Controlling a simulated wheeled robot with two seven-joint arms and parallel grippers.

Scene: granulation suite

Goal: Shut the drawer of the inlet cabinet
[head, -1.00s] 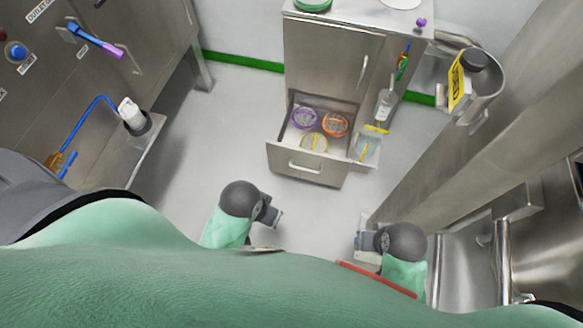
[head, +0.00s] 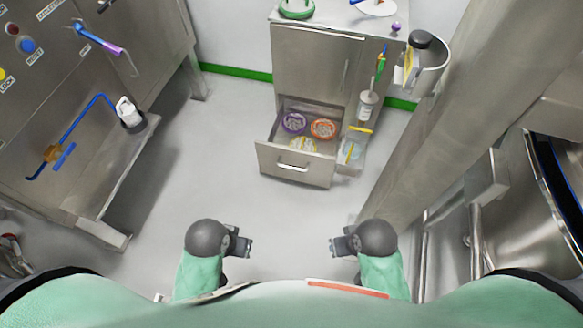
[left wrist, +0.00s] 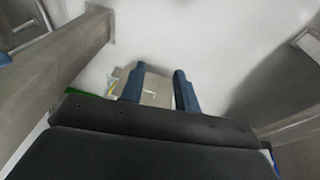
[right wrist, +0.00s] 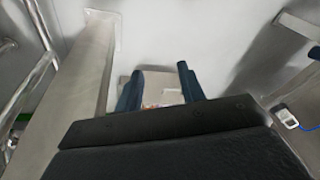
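The steel inlet cabinet (head: 312,66) stands ahead in the head view. Its lower drawer (head: 290,164) is pulled out, with a bar handle (head: 295,167) on its front. Purple, orange and yellow round items lie inside it. My left gripper (head: 249,247) and my right gripper (head: 335,246) hang well in front of the drawer, apart from it. Both wrist views show the fingers of the left gripper (left wrist: 158,90) and right gripper (right wrist: 160,88) spread with nothing between them. The cabinet front shows beyond the fingers in both wrist views.
A steel panel with a ledge (head: 100,195) is on the left. A thick steel column (head: 425,130) and steel vessel parts (head: 555,180) are on the right. The floor (head: 205,150) before the drawer is clear.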

